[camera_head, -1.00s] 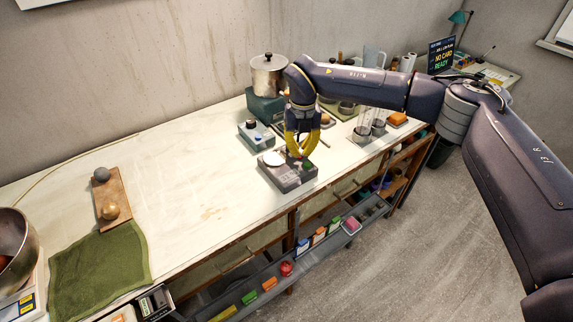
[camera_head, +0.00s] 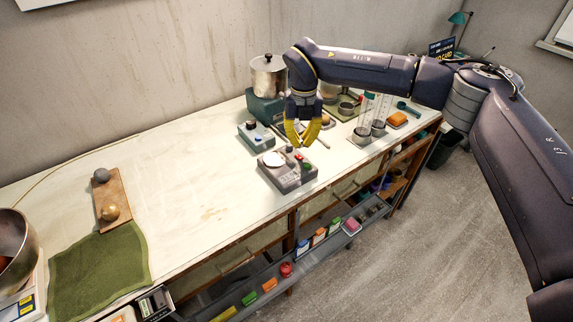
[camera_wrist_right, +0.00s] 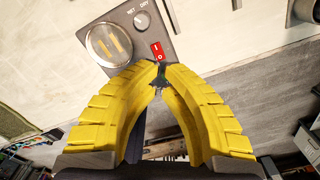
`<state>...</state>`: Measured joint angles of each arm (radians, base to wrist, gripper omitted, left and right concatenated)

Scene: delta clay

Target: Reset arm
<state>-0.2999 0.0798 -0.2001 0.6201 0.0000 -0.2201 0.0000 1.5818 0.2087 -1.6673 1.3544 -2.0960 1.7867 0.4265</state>
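My right gripper (camera_head: 300,143) is just above and behind a grey control box (camera_head: 283,181) on the bench. Beyond the tips that view shows a round glass dial (camera_wrist_right: 112,43), a WET/DRY knob (camera_wrist_right: 142,20) and a red rocker switch (camera_wrist_right: 157,50). My left gripper is not in view.
A teal box (camera_head: 257,136) and a metal pot (camera_head: 268,75) stand close to the left of my right gripper. The bench's left middle (camera_head: 190,190) is clear.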

